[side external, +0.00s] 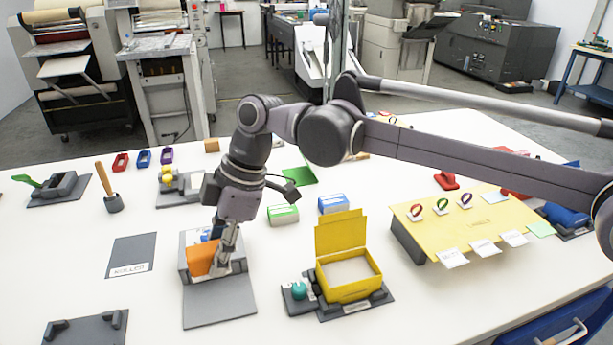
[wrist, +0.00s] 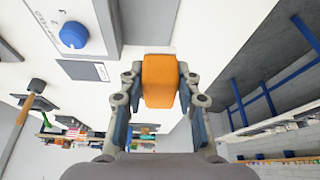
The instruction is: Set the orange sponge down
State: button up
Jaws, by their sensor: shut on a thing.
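The orange sponge (side external: 200,259) is a small block in the side external view. My gripper (side external: 226,250) is shut on it, pointing downward. In the wrist view the sponge (wrist: 159,82) sits between the two fingertips, held from both sides. In the side external view the sponge overlaps a grey box-like unit (side external: 240,267) with a dark flat plate (side external: 219,302) in front of it. I cannot tell whether the sponge touches the unit. A blue knob (wrist: 73,35) on a light panel shows in the wrist view.
An open yellow box (side external: 349,288) stands to the right, with a teal knob (side external: 299,290) beside it. A dark mat (side external: 131,255) lies to the left. Green-and-white (side external: 283,215) and blue-and-white (side external: 333,204) blocks stand behind. White table shows between these things.

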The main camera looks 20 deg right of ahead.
jog(key=w+d+m+t, duration=0.1)
jog(key=w+d+m, duration=0.1)
jog(key=w+d, duration=0.5)
jog(key=w+d+m, duration=0.1)
jog(key=w+d, duration=0.1)
jog(key=d, duration=0.8)
jog(key=w+d+m+t, duration=0.1)
jog(key=w+d+m, duration=0.1)
jog(key=w+d, duration=0.5)
jog(key=s+d+m+t+h, duration=0.1)
jog(key=d+m, duration=0.2)
jog(key=d, duration=1.3)
jog(key=s+d+m+t, duration=0.1)
jog(key=s+d+m, duration=0.1)
jog(key=d, duration=1.4)
jog(key=w+a+f, duration=0.2)
jog(key=a, duration=0.1)
jog(key=w+a+f, duration=0.2)
jog(key=a, duration=0.1)
jog(key=w+a+f, duration=0.2)
jog(key=a, duration=0.1)
jog(key=shift+a+f, duration=0.2)
jog(key=shift+f, duration=2.15)
jog(key=shift+f, duration=0.1)
jog(key=o, duration=1.1)
jog(key=shift+c, duration=0.2)
